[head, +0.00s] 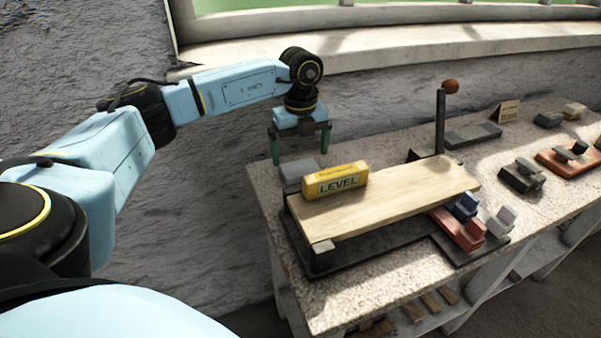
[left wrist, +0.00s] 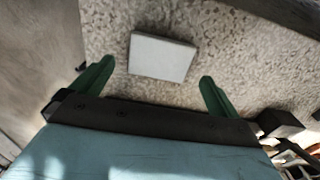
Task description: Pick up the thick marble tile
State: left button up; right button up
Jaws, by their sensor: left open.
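A pale grey, thick square tile (left wrist: 162,57), which looks like the marble tile, lies flat on the speckled stone tabletop (left wrist: 235,45) in the left wrist view. In the head view the tile (head: 298,171) sits at the table's far left corner, behind the yellow level, which partly hides it. My left gripper (head: 300,147) is above the tile with its green fingers pointing down. In the left wrist view the left gripper (left wrist: 152,80) is open, its fingers wide apart, with the tile between and ahead of them, untouched. My right gripper is not in view.
A yellow level (head: 335,181) lies on a raised wooden board (head: 400,196) close to the tile. A dark post with a brown knob (head: 451,87) stands behind the board. Small blocks on trays (head: 462,228) are to the right. A rough grey wall (head: 215,150) is behind.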

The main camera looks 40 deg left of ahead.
aim_at(301, 168)
pick_arm(q)
notch_tip(301, 168, down, 4)
jog(key=shift+f+b, duration=0.15)
jog(key=shift+b, duration=0.3)
jog(key=c, duration=1.1)
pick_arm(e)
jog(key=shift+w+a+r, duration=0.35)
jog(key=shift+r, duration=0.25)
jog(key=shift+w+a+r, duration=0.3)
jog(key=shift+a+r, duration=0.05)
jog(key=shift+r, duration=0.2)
